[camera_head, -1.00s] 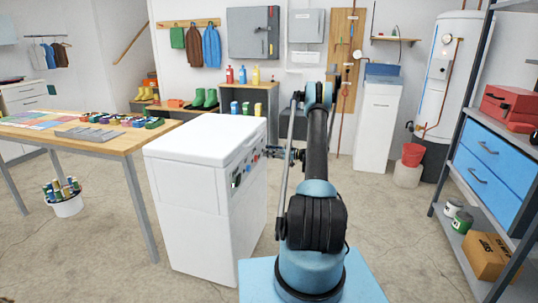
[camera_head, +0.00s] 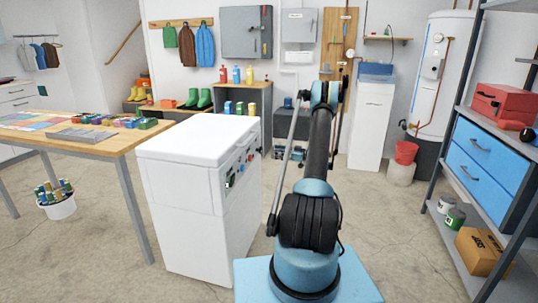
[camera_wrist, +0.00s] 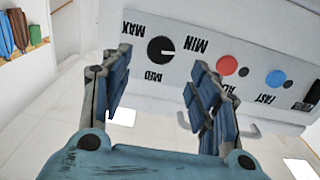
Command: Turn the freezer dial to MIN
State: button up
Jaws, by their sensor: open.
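The white freezer (camera_head: 185,200) stands left of my arm in the head view, its control panel (camera_head: 240,165) on the side facing right. In the wrist view the panel appears upside down. The black round dial (camera_wrist: 160,50) has MAX at its upper left, MIN at its right and MID below. A pale mark on the dial appears to point right, toward the MIN side. My gripper (camera_wrist: 162,78) is open and empty, its two blue-padded fingers apart. The dial shows between and beyond the fingertips. In the head view the gripper (camera_head: 289,153) is small, partly behind my arm, right of the panel.
A red knob (camera_wrist: 228,65) and a blue knob (camera_wrist: 275,79) sit right of the dial, with small dark circles beside them. A wooden table (camera_head: 90,142) stands left of the freezer. A blue-drawer shelf (camera_head: 488,165) stands at the right.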

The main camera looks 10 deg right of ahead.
jog(key=shift+v, duration=1.8)
jog(key=s+a+r+m+g+h, duration=0.1)
jog(key=s+a+r+m+h, duration=0.15)
jog(key=a+r, duration=0.35)
jog(key=s+a+r+m+g+h, duration=0.15)
jog(key=s+a+r, duration=0.25)
jog(key=r, duration=0.4)
jog(key=s+a+r+m+g+h, duration=0.1)
jog(key=s+a+r+h, duration=0.2)
jog(key=s, duration=0.5)
jog(key=s+a+r+m+g+h, duration=0.1)
jog(key=s+a+r+m, duration=0.2)
jog(key=s, duration=0.5)
jog(key=s+m+h, duration=0.2)
jog(key=s+h, duration=0.2)
jog(key=s, duration=1.7)
jog(key=s+d+f+m+h, duration=0.1)
jog(key=s+f, duration=0.3)
jog(key=s, duration=0.4)
jog(key=s+d+f+m+h, duration=0.2)
jog(key=s+d+f+h, duration=0.1)
jog(key=s, duration=0.5)
jog(key=shift+s+d+f+g, duration=0.25)
jog(key=shift+d+f+g, duration=0.1)
jog(key=shift+d+f, duration=0.25)
